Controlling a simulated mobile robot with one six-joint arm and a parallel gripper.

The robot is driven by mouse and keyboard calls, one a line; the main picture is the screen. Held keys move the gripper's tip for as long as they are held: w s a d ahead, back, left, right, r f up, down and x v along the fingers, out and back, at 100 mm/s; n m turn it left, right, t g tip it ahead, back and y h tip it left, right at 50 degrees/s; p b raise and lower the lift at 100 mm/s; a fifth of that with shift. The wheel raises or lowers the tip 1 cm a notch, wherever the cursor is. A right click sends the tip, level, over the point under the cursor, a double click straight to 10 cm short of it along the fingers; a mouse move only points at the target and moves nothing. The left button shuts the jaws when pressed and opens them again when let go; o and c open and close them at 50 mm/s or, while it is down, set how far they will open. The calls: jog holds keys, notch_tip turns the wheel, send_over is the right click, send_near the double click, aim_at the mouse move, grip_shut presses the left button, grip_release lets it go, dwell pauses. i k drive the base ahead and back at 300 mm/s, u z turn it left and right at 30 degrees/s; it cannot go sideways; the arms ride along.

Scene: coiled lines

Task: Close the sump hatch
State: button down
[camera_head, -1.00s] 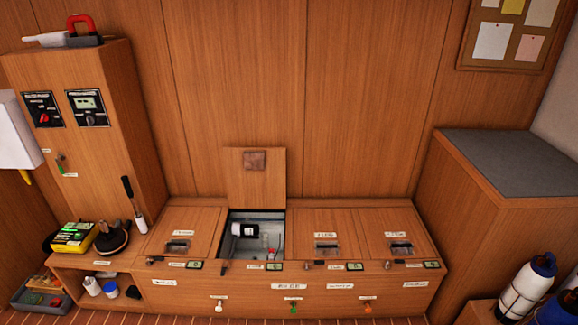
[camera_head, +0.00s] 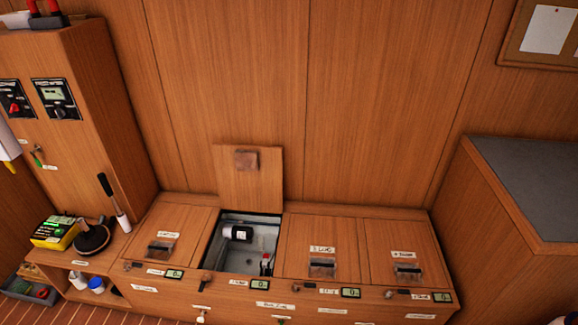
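One hatch lid (camera_head: 249,180) stands open, upright against the wood-panelled wall behind the long bench, with a brown square patch near its top edge. Below it is an open compartment (camera_head: 212,257) with grey walls. I cannot read the labels well enough to tell whether this is the sump hatch. My gripper is not in view.
Closed hatches with recessed handles lie left (camera_head: 161,248) and right (camera_head: 322,267) of the opening, with another at far right (camera_head: 407,270). A grey-topped cabinet (camera_head: 530,180) stands right.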

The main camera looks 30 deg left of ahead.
aim_at(249, 178)
jog(key=z, duration=0.05)
jog(key=i, duration=0.5)
jog(key=u, duration=4.15)
jog(key=i, duration=0.1)
jog(key=z, duration=3.1)
jog(key=k, duration=0.15)
jog(key=u, duration=1.7)
jog(key=i, duration=0.6)
jog(key=u, duration=0.05)
